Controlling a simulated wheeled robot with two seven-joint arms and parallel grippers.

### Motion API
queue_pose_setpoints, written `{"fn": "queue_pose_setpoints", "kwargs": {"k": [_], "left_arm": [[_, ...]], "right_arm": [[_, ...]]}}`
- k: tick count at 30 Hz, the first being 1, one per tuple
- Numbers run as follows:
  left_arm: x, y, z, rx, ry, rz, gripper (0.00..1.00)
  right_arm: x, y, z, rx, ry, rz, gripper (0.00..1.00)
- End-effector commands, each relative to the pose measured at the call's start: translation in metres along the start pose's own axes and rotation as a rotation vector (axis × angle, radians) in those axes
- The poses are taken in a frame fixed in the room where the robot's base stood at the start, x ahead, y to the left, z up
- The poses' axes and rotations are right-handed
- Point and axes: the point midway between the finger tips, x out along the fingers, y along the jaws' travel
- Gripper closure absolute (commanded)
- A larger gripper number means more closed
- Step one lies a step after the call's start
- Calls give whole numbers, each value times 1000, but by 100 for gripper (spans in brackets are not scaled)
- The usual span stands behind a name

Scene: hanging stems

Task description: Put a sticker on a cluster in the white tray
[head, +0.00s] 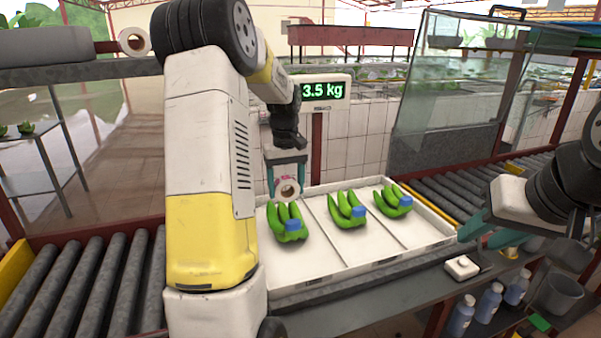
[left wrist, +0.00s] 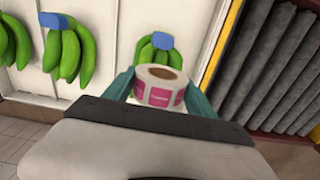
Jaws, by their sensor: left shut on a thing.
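The white tray (head: 318,264) has three compartments, each with one green banana cluster with a blue patch at its crown: left (head: 283,219), middle (head: 343,211) and right (head: 393,200). My left gripper (head: 287,187) is shut on a roll of stickers (head: 289,191), above the back of the left compartment. In the left wrist view the roll (left wrist: 159,88), white with pink labels, sits between the teal fingers and partly hides one cluster (left wrist: 147,52). Two other clusters show to its left. My right gripper (head: 488,233) is open and empty, right of the tray's front corner.
Roller conveyors run left (head: 88,287) and right (head: 440,187) of the tray. A scale display (head: 322,91) reading 3.5 kg stands behind. A small white device (head: 462,267) lies at the front right, above several blue bottles (head: 488,303). A glass panel (head: 440,85) stands behind the right conveyor.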

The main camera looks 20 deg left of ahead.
Motion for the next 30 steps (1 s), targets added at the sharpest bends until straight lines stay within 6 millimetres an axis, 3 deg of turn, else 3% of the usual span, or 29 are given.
{"fn": "queue_pose_setpoints", "kwargs": {"k": [5,21,30], "left_arm": [[-1,-4,-2,-23,0,1,84],[44,-4,-2,-21,-1,0,84],[54,-4,-2,-21,0,0,84]], "right_arm": [[0,0,0,0,1,0,64],[0,0,0,0,0,0,64],[0,0,0,0,0,0,64]]}}
